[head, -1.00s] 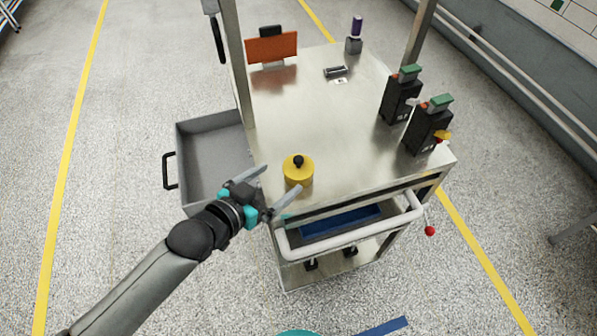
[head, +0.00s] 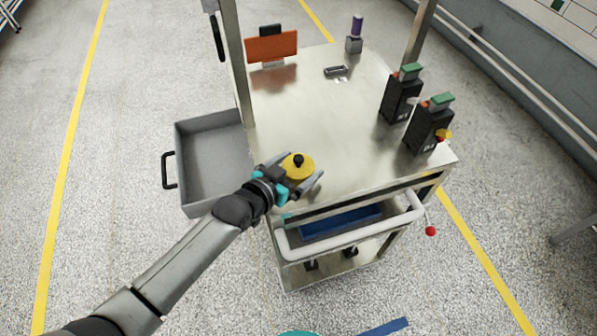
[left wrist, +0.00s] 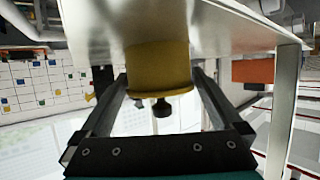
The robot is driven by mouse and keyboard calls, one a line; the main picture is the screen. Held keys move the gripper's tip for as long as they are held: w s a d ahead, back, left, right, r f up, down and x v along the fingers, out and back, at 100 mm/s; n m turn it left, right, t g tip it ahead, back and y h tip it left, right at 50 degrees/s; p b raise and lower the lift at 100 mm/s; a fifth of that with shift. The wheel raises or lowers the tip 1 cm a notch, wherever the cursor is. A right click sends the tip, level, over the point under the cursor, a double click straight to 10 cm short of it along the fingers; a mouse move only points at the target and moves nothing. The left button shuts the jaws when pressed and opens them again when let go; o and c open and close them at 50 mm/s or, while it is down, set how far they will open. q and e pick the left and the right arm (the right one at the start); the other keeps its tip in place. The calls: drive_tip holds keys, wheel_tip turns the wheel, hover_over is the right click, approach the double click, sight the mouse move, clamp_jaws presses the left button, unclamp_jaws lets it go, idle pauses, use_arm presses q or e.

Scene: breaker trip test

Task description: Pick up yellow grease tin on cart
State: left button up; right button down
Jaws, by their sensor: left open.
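The yellow grease tin (head: 298,165), round with a black knob on its lid, stands on the metal cart top (head: 318,120) near its front left corner. My left gripper (head: 301,176) is open, with its fingers on either side of the tin. In the left wrist view the tin (left wrist: 158,68) appears upside down between the two open fingers (left wrist: 160,100). Gaps seem to show between fingers and tin there, but contact is hard to tell. My right gripper is not in view.
Two black breakers with green tops (head: 402,95) (head: 430,125) stand on the cart's right side. An orange panel (head: 271,47) and a purple-topped item (head: 355,35) are at the back. A cart post (head: 236,70) rises left; a grey open drawer (head: 210,160) juts out beside it. The middle top is clear.

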use_arm(q)
drive_tip(key=c, duration=1.3)
drive_tip(key=shift+r, duration=0.1)
drive_tip(key=shift+c, duration=0.4)
